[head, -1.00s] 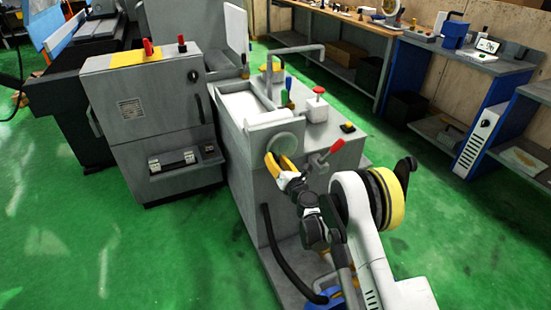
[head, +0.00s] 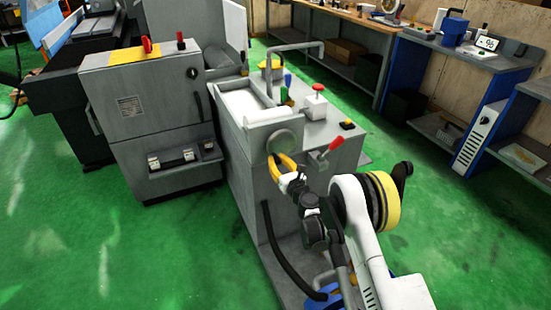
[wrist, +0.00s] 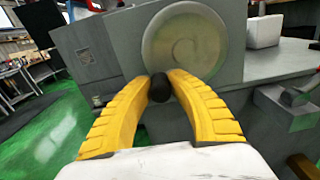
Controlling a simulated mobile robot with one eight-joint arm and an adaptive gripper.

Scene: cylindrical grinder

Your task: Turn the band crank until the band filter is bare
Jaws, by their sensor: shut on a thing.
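The band crank shows as a round grey disc (head: 285,141) on the front of the grey filter unit (head: 245,190), and it also shows in the wrist view (wrist: 186,45). A small dark knob (wrist: 160,88) stands at the disc's lower left in the wrist view. My gripper (head: 274,160) has yellow fingers and is shut on this knob, with the fingertips on both sides of it. The band filter appears to be the pale surface (head: 250,104) in the tray on top of the unit. Its details are too small to tell.
A red-handled lever (head: 333,147) sticks out right of the disc. A white block with a red knob (head: 316,103) and a bent pipe (head: 295,47) stand on top. A black hose (head: 278,250) runs down the front. Green floor is free at the left.

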